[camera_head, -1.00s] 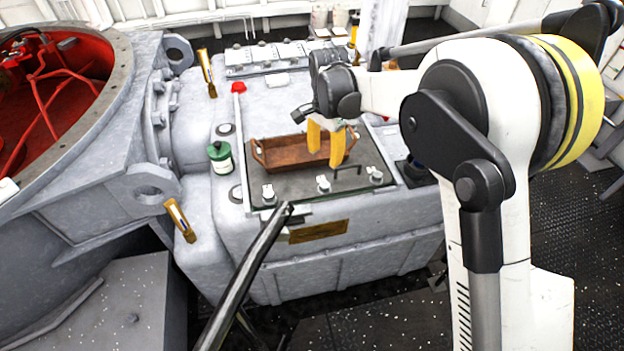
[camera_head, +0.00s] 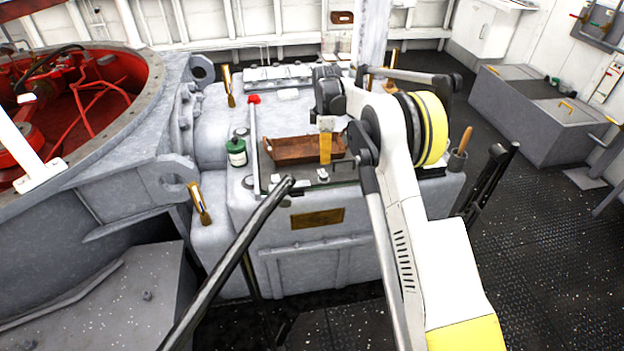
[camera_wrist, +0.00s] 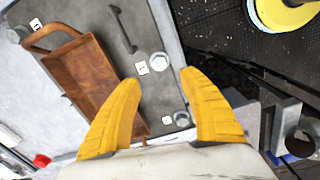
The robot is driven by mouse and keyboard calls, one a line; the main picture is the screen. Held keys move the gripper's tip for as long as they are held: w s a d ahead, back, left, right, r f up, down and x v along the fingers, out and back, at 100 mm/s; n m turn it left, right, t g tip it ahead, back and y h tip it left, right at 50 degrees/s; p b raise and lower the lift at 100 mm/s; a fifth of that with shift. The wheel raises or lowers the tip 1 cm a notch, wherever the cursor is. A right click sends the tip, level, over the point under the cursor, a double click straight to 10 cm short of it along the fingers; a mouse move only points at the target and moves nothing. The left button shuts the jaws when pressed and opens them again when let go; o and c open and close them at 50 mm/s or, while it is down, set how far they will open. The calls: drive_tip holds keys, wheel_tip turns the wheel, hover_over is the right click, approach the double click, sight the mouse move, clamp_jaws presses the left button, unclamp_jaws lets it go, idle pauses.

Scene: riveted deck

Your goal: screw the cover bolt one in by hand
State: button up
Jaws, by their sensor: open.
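My gripper (camera_head: 325,148) is open above the right end of the brown tray, with its two yellow fingers spread in the wrist view (camera_wrist: 162,80). The dark cover plate (camera_wrist: 145,22) lies under the tray. Pale metal bolts stand on the plate; one bolt (camera_wrist: 158,62) shows just beyond the fingertips and another bolt (camera_wrist: 182,118) between the fingers, lower down. Small white tags sit beside them, too small to read surely. In the head view bolts (camera_head: 322,175) stand along the front edge. I cannot tell which is bolt one.
The brown tray (camera_head: 290,153) looks empty where visible. A black handle (camera_wrist: 122,30) rises from the plate. A green canister (camera_head: 237,152) and a red-topped rod (camera_head: 254,130) stand left of the plate. A cup with a wooden-handled tool (camera_head: 457,160) is at right.

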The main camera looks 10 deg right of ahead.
sight(324, 175)
wheel_tip(324, 175, down, 10)
drive_tip(key=b, duration=0.3)
drive_tip(key=shift+c, duration=0.3)
drive_tip(key=shift+r, duration=0.1)
clamp_jaws()
